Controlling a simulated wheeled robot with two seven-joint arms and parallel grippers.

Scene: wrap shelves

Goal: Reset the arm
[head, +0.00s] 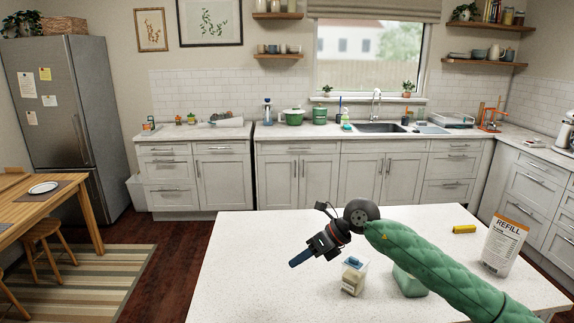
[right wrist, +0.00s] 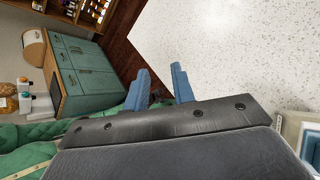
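My right arm comes in from the lower right of the head view in a green quilted sleeve and reaches left above the white speckled island (head: 240,240). My right gripper (head: 300,259) hangs over the island, its blue fingers pointing down-left. In the right wrist view the two blue fingers (right wrist: 160,88) stand apart with nothing between them. A small clear container with a blue top (head: 353,280) stands just right of the gripper, apart from it. My left arm and gripper are not in view.
A green object (head: 410,284) lies partly hidden under my right forearm. A white REFILL pouch (head: 502,247) and a yellow block (head: 464,229) are on the island's right side. The island's left part is clear. A wooden table (head: 40,205) stands at far left.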

